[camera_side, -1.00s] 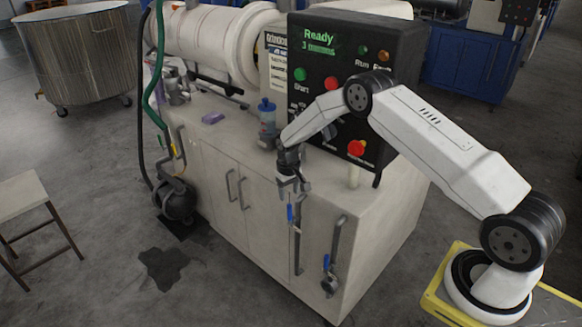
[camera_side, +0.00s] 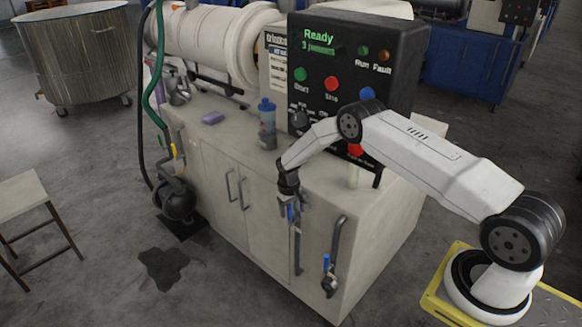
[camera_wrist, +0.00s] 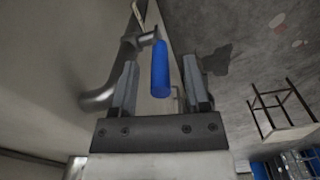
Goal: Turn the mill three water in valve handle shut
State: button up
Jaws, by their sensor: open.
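A blue valve handle (camera_wrist: 160,72) sits on a grey metal pipe (camera_wrist: 97,97) at the cabinet front. In the wrist view the handle lies lengthwise between my two fingers, with a gap visible on each side. My gripper (camera_wrist: 160,62) is open around it and does not appear to touch it. In the side view my gripper (camera_side: 289,212) points down at the cabinet front and partly hides this handle. A second blue valve handle (camera_side: 326,262) hangs lower and to the right on another pipe. No label tells which valve is which.
The cabinet (camera_side: 215,165) carries a black control panel (camera_side: 350,75) reading "Ready", a blue-capped bottle (camera_side: 267,125) and a purple block (camera_side: 213,117). A stool (camera_side: 25,205) stands at left. A dark stain (camera_side: 165,268) marks the floor before the cabinet.

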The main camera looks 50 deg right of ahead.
dwell(0.3)
grip_shut()
dwell(1.3)
